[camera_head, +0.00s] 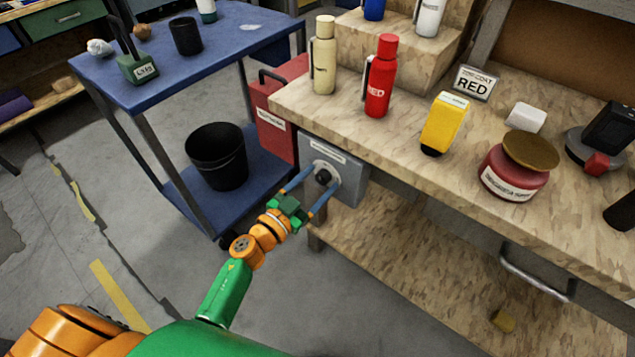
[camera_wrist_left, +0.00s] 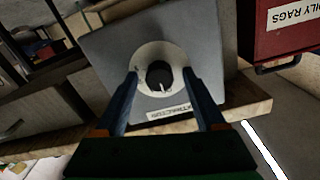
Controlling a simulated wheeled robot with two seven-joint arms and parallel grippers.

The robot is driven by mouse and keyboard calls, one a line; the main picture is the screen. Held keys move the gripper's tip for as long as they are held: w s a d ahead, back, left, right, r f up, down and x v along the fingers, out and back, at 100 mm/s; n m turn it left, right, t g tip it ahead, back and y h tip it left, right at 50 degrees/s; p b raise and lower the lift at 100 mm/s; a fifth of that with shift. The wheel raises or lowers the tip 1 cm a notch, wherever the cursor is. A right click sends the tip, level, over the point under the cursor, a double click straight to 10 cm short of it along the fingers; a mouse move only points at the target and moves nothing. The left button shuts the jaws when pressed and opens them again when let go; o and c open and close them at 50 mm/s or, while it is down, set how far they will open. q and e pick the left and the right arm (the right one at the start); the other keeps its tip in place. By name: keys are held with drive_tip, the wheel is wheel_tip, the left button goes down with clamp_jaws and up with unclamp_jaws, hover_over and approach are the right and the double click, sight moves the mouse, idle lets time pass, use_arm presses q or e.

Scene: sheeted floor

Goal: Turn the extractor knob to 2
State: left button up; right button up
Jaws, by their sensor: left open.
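The extractor knob (camera_head: 323,176) is a small black dial on a pale round plate, on the front of a grey box (camera_head: 349,182) under the bench's left end. In the left wrist view the knob (camera_wrist_left: 158,78) has a light pointer mark, and the label strip on the box (camera_wrist_left: 205,40) appears upside down. My left gripper (camera_head: 318,190) is open in front of the box, its two blue fingers on either side of the knob with a gap. In the wrist view its fingertips (camera_wrist_left: 160,78) flank the dial. The dial's numbers are too small to read. My right gripper is not in view.
A red cabinet (camera_head: 281,104) stands left of the grey box. A blue cart (camera_head: 111,76) with a black bucket (camera_head: 216,156) is further left. Bottles, a yellow device (camera_head: 444,124) and a red tin (camera_head: 514,170) stand on the wooden bench top (camera_head: 401,140). Floor at left is clear.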

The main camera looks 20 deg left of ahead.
use_arm(q)
clamp_jaws()
drive_tip(key=shift+m, duration=0.3)
drive_tip(key=m, duration=0.2)
drive_tip(key=shift+m, duration=0.4)
drive_tip(key=m, duration=0.4)
drive_tip(key=shift+m+b, duration=0.3)
drive_tip(key=m, duration=0.4)
drive_tip(key=shift+s+f+b, duration=0.1)
drive_tip(key=shift+b, duration=0.3)
drive_tip(key=shift+m+b, duration=0.3)
drive_tip(key=shift+m, duration=1.7)
